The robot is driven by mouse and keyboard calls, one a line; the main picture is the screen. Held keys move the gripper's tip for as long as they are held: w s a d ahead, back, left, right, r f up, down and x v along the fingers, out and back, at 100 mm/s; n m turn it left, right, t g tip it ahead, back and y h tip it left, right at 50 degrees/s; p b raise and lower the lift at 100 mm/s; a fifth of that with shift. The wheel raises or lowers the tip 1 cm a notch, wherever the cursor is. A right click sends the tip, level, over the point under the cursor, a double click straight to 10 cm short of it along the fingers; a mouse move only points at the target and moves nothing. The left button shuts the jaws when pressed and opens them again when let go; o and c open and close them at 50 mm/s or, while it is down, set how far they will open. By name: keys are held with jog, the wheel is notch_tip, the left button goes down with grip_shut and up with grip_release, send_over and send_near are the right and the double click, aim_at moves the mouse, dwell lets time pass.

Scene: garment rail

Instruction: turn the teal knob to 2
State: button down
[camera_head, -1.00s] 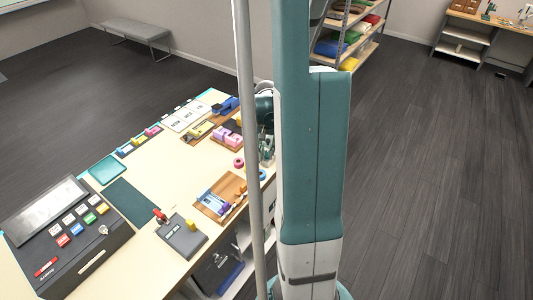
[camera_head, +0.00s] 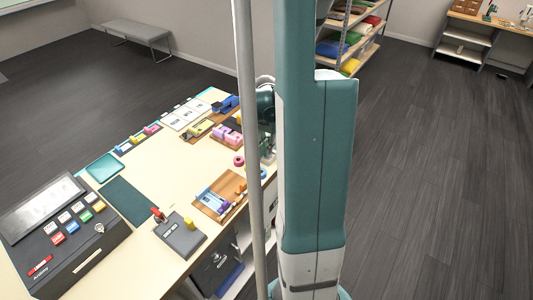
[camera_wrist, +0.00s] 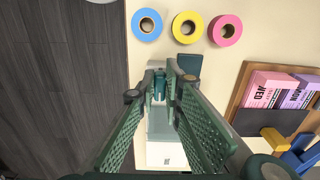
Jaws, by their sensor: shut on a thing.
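In the wrist view, my gripper (camera_wrist: 160,80) has its two dark green mesh fingers on either side of a narrow teal piece, which looks like the teal knob (camera_wrist: 160,90). The fingers are shut on it. A grey-teal body (camera_wrist: 162,122) with a white part (camera_wrist: 165,155) shows between the fingers. I cannot read any number or pointer of the knob. In the head view, my own arm hides the knob and most of my gripper.
Blue (camera_wrist: 147,25), yellow (camera_wrist: 188,27) and pink (camera_wrist: 226,30) rolls lie just beyond the fingertips. A wooden tray (camera_wrist: 240,92) with pink and purple blocks is at the right. The table's edge runs close on the left. In the head view, a till (camera_head: 62,236) stands at the table's near left.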

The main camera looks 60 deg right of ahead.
dwell(0.3)
jog(key=c, duration=2.5)
grip_release()
jog(key=shift+o, duration=0.2)
jog(key=shift+r, duration=0.15)
notch_tip(320, 180, up, 12)
